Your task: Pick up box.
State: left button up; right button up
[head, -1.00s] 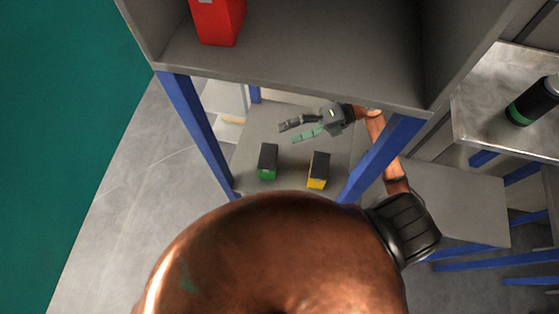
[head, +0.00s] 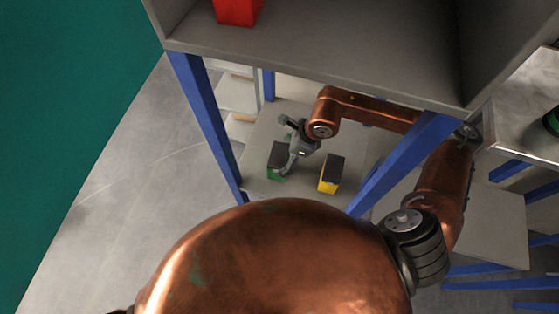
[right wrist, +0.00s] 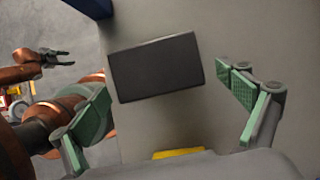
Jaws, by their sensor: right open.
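A green box with a dark top (head: 275,160) stands on the lower grey shelf in the head view. A yellow box with a dark top (head: 331,174) stands to its right. My right gripper (head: 284,147) is open at the green box and partly covers it. In the right wrist view the green box's dark top (right wrist: 155,67) lies ahead between the spread fingers of my right gripper (right wrist: 162,80), with gaps at both sides. The yellow box's edge (right wrist: 178,153) shows at the bottom. My left gripper (right wrist: 66,57) shows at the upper left, fingers apart and empty.
An upper grey shelf (head: 330,75) with a red box (head: 237,10) hangs over the work area. Blue legs (head: 205,120) stand at both sides of the lower shelf (head: 255,180). A metal table (head: 520,105) is at the right.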

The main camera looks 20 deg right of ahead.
jog(key=p+x, duration=0.1)
jog(key=x, duration=0.4)
jog(key=shift+a, duration=0.1)
jog(key=shift+c, duration=0.2)
jog(key=shift+r, duration=0.1)
jog(key=c, duration=1.6)
jog(key=shift+r, duration=0.15)
